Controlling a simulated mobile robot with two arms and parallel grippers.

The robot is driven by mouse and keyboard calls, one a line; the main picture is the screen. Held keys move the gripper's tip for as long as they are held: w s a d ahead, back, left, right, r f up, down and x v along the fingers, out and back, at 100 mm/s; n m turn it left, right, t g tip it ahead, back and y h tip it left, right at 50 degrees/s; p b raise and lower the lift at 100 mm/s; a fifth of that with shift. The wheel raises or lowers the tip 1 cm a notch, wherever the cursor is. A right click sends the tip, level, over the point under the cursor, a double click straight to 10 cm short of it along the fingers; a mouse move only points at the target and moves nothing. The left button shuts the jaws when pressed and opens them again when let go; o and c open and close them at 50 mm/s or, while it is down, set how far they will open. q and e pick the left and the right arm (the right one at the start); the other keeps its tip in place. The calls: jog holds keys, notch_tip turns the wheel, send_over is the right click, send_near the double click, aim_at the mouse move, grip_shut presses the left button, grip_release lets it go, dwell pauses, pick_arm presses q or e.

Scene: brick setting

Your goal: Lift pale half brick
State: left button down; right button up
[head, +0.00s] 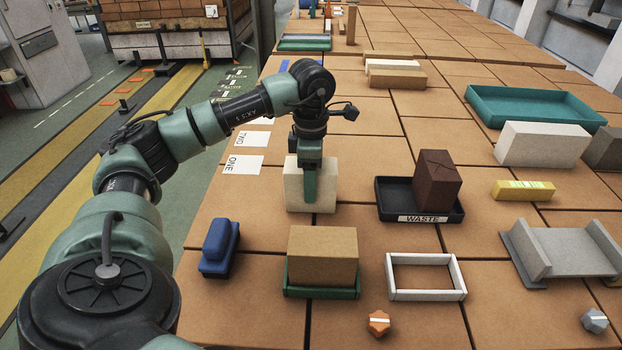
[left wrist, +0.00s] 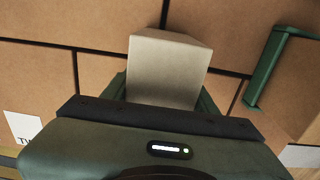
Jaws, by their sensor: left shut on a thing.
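The pale half brick (head: 326,192) is a cream block near the middle left of the tiled table in the head view. My left gripper (head: 311,184) comes down over it from above, with one green finger in front of its near face. The left gripper is shut on the brick. In the left wrist view the pale half brick (left wrist: 167,65) sits between the two green fingers (left wrist: 162,98). I cannot tell whether the brick touches the table. My right gripper is not in view.
A black WASTE tray (head: 453,214) holding a dark brown brick (head: 436,180) stands to the right. In front are a blue block (head: 219,248), a tan brick (head: 322,256) on a green base and a white frame (head: 425,259). A teal tray (head: 530,107) lies further back.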

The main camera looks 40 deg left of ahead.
pick_arm(q)
jog(key=shift+r, duration=0.1)
jog(key=shift+w, duration=0.1)
jog(key=shift+r, duration=0.65)
notch_tip(320, 180, up, 4)
jog(key=shift+r+b, duration=0.2)
jog(key=shift+b, duration=0.55)
notch_tip(320, 180, up, 14)
jog(key=p, duration=0.5)
jog(key=shift+r, duration=0.15)
